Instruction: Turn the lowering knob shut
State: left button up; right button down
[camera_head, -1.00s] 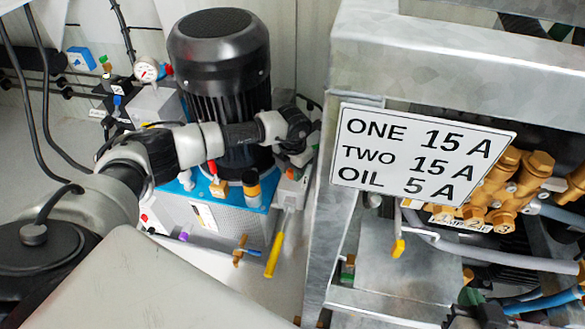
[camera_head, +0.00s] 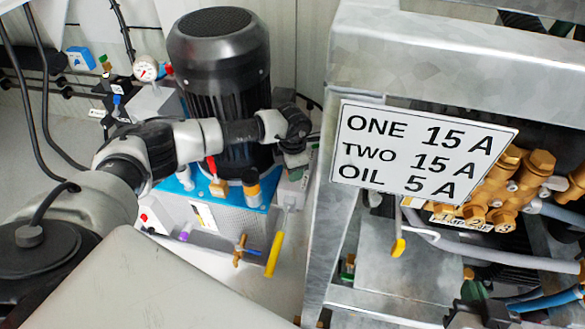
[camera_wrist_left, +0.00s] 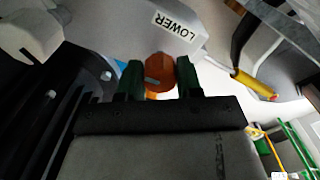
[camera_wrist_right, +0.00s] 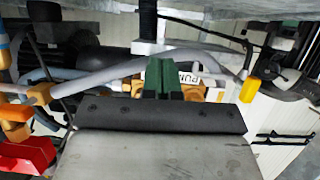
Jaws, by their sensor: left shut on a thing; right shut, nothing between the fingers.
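The lowering knob (camera_wrist_left: 160,73) is an orange-brown faceted knob beside a white label reading LOWER (camera_wrist_left: 175,25). In the left wrist view my left gripper (camera_wrist_left: 159,80) has its green fingers on either side of the knob, shut on it. In the head view my left gripper (camera_head: 297,158) is beside the pump unit's right side, and the knob is hidden there. My right gripper (camera_head: 478,298) is low at the right in the head view. In the right wrist view its green fingers (camera_wrist_right: 163,78) are together and empty.
A black motor (camera_head: 220,90) stands on the blue-topped pump unit (camera_head: 235,196). A yellow-handled lever (camera_head: 274,254) hangs beside the left gripper. A galvanized frame (camera_head: 440,65) with a sign (camera_head: 420,155), brass fittings (camera_head: 505,190) and hoses fills the right side.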

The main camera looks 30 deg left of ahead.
dwell(0.3)
pick_arm(q)
jog(key=o, duration=0.9)
pick_arm(e)
jog(key=shift+s+f, duration=0.1)
jog(key=shift+f, duration=0.05)
pick_arm(q)
jog(key=shift+r, duration=0.15)
jog(key=shift+r, duration=0.3)
pick_arm(e)
jog(key=shift+s+d+f, duration=0.1)
jog(key=shift+s, duration=0.05)
pick_arm(q)
notch_tip(320, 180, up, 10)
jog(key=p, duration=0.2)
jog(key=shift+p, duration=0.4)
pick_arm(e)
jog(key=s+d+f+g+h, duration=0.2)
jog(key=s+d+f+g, duration=0.1)
jog(key=s+f+g, duration=0.2)
jog(key=shift+s+g, duration=1.2)
pick_arm(q)
jog(key=shift+s+f, duration=0.1)
